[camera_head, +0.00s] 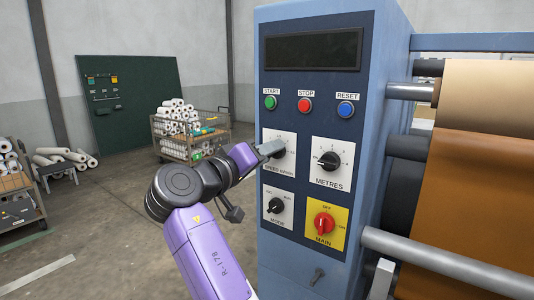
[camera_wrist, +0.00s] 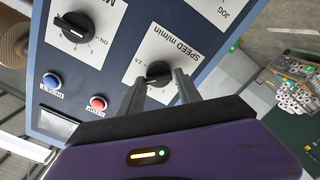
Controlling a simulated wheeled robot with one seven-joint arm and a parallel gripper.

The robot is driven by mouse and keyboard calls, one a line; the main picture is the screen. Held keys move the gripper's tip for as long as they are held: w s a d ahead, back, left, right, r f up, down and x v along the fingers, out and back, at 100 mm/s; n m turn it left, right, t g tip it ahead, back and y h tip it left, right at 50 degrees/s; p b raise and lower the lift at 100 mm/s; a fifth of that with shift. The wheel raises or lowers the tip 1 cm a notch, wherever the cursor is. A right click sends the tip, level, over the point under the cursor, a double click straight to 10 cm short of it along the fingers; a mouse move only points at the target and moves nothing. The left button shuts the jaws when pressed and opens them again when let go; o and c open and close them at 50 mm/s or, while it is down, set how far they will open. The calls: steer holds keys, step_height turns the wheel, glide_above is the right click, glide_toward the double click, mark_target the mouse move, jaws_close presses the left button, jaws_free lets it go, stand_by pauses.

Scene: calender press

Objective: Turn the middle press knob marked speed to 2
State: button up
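The speed knob is a black pointer knob on a white plate marked SPEED m/min. In the wrist view the picture is upside down, and the speed knob (camera_wrist: 158,72) sits between my fingertips. My gripper (camera_wrist: 159,78) has its two grey fingers apart, one on each side of the knob; whether they touch it is unclear. In the head view my gripper (camera_head: 272,148) reaches the speed plate (camera_head: 271,168) from the left and covers part of it. The knob (camera_head: 280,151) is partly hidden there. The pointer's reading cannot be made out.
The METRES knob (camera_head: 330,161) is right of the speed plate. The MODE knob (camera_head: 275,205) and red MAIN switch (camera_head: 324,222) are below. START (camera_head: 271,103), STOP (camera_head: 305,105) and RESET (camera_head: 345,109) buttons are above. Rollers (camera_head: 470,190) stand to the right.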

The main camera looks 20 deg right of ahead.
steer(key=shift+o, duration=1.4)
steer(key=shift+a+r, duration=0.1)
steer(key=v, duration=0.7)
steer(key=shift+s+a, duration=0.2)
steer(key=shift+a, duration=0.05)
